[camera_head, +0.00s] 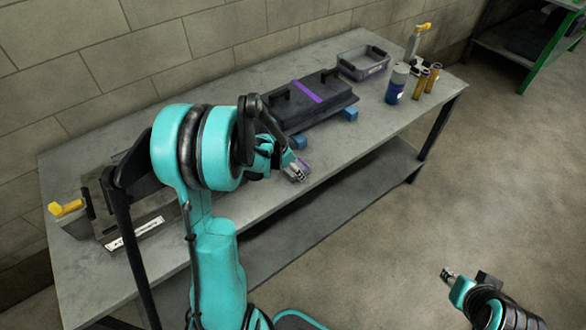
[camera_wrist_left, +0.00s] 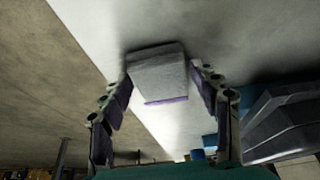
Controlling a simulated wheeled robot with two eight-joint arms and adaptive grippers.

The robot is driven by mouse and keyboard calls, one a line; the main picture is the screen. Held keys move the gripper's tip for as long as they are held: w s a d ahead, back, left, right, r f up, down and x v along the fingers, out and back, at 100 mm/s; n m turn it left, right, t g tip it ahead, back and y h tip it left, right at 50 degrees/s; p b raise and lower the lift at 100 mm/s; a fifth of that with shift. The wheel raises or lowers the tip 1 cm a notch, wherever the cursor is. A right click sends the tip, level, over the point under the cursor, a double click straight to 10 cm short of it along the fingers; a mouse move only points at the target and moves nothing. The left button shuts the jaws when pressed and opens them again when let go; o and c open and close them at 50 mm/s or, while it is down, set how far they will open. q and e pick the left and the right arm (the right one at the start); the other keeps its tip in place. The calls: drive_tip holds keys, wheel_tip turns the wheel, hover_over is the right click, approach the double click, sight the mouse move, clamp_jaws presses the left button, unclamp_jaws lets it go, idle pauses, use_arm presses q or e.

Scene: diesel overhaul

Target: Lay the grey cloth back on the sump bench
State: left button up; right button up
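The grey cloth is a small folded pad with a purple edge. It shows in the left wrist view (camera_wrist_left: 158,70) against the pale bench top, between and just beyond my left fingertips. In the head view the cloth (camera_head: 303,166) is at the front edge of the sump bench (camera_head: 385,125), partly hidden by my gripper. My left gripper (camera_head: 290,168) is over that edge. In the wrist view its fingers (camera_wrist_left: 162,90) are spread, one on each side of the cloth; contact is unclear. My right gripper (camera_head: 448,275) is over the floor, away from the bench, with nothing visible in it.
A dark lidded sump box (camera_head: 315,97) with a purple strip sits on blue blocks behind the left gripper. A grey tray (camera_head: 363,64), a blue bottle (camera_head: 397,85) and brown bottles (camera_head: 433,78) stand farther right. A labelled bin (camera_head: 135,232) is at left.

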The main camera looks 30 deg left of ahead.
use_arm(q)
drive_tip(key=shift+r, duration=0.1)
drive_tip(key=shift+r, duration=0.3)
drive_tip(key=p+v, duration=0.5)
drive_tip(key=v, duration=0.7)
drive_tip(key=s+d+r+n+t+y, duration=0.1)
drive_tip(key=s+d+r+n, duration=0.1)
drive_tip(key=s+d, duration=0.4)
drive_tip(key=s+d+r+n+t, duration=0.2)
drive_tip(key=s+d+r, duration=0.3)
drive_tip(key=d, duration=0.6)
drive_tip(key=shift+s+d+y, duration=0.4)
drive_tip(key=shift+s, duration=0.75)
drive_tip(key=shift+r, duration=0.1)
